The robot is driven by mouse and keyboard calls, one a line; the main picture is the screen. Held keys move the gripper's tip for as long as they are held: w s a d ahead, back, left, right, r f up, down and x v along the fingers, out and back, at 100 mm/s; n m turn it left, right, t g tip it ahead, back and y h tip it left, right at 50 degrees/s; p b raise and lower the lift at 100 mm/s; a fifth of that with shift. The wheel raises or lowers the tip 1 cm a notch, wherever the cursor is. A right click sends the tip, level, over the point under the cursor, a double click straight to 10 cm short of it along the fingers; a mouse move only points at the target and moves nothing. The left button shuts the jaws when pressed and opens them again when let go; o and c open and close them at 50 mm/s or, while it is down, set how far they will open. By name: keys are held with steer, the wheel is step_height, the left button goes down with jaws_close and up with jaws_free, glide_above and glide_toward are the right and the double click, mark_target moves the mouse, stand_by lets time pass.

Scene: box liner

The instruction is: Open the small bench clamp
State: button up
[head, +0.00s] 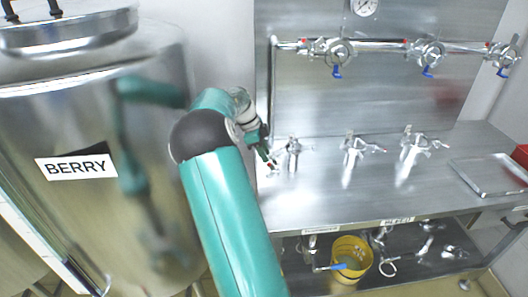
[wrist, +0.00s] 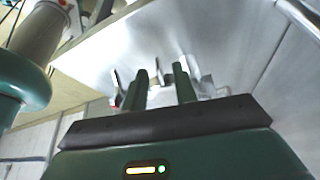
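Three small metal clamp-like fittings stand in a row on the steel bench (head: 330,190): a left one (head: 293,152), a middle one (head: 353,149) and a right one (head: 411,143). I cannot tell by size which is the small bench clamp. My gripper (head: 270,163) is just left of the left fitting. In the wrist view my gripper (wrist: 160,72) has its two dark green fingers apart, with no thing visibly held between them. Metal parts of a fitting (wrist: 205,87) show beyond and beside the fingers, partly hidden by them. Contact cannot be told.
A large steel tank labelled BERRY (head: 140,200) stands close on the left. A pipe with blue-handled valves (head: 385,50) runs along the back panel. A tray (head: 492,175) lies at the bench's right. A yellow bucket (head: 350,250) and loose fittings are on the lower shelf.

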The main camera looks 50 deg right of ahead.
steer(key=v, duration=1.3)
steer(key=shift+w+r, duration=0.2)
steer(key=shift+r, duration=0.15)
steer(key=shift+s+a, duration=0.1)
